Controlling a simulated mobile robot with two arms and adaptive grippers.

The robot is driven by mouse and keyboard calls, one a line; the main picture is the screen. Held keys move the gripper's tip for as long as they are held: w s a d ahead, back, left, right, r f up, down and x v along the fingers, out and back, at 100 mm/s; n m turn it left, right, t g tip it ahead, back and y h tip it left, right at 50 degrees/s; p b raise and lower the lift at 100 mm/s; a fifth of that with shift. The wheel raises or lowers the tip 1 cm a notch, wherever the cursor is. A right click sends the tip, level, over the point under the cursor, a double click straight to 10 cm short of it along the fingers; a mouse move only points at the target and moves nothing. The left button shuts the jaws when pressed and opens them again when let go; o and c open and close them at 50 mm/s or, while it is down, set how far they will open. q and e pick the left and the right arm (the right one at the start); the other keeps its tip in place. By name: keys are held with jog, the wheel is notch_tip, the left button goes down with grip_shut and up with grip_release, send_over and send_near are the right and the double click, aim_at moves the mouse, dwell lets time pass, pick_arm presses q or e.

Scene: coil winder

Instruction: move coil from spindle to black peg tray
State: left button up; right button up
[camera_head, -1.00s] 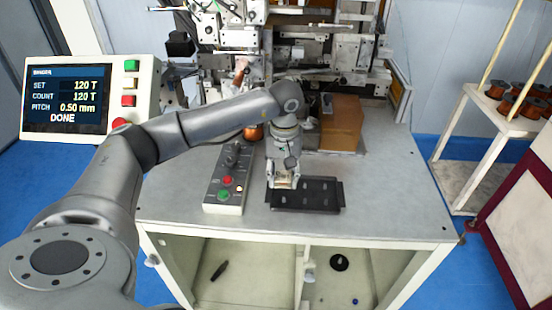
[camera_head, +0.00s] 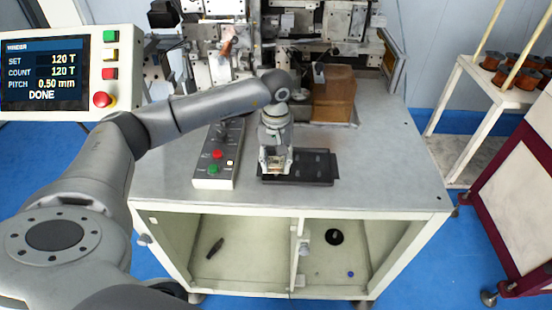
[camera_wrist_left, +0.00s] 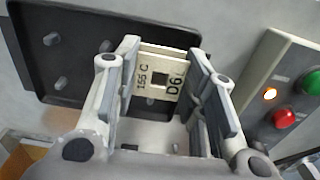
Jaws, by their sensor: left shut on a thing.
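The coil (camera_wrist_left: 160,80) shows a cream end face with a square hole and the printed marks "155 C" and "D6". My left gripper (camera_wrist_left: 163,92) is shut on it, with one finger on each side. In the head view my left gripper (camera_head: 275,167) is over the left end of the black peg tray (camera_head: 325,179). In the wrist view the tray (camera_wrist_left: 85,30) lies beyond the coil, with several grey pegs. I cannot tell how high the coil is above the tray. The winder (camera_head: 300,50) stands behind; its spindle is not clearly visible. My right gripper is out of view.
A control box (camera_head: 214,172) with red and green buttons stands close left of the tray. A brown block (camera_head: 333,98) is behind it. The table top (camera_head: 390,170) right of the tray is clear. A rack (camera_head: 513,95) with copper spools stands at right.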

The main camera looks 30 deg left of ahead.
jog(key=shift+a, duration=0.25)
pick_arm(q)
jog(key=shift+f, duration=0.1)
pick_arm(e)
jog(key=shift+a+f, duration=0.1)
pick_arm(q)
jog(key=shift+f, duration=0.15)
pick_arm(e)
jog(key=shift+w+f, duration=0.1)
pick_arm(q)
jog(key=shift+f+b, duration=0.35)
jog(key=shift+b, duration=0.25)
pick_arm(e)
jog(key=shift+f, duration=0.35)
pick_arm(q)
jog(key=shift+f+b, duration=0.45)
jog(key=shift+f, duration=0.05)
jog(key=o, duration=1)
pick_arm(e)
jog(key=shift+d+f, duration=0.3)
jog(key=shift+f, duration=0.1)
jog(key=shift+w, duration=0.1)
pick_arm(q)
jog(key=shift+r, duration=0.15)
notch_tip(320, 180, up, 12)
jog(key=shift+f, duration=0.1)
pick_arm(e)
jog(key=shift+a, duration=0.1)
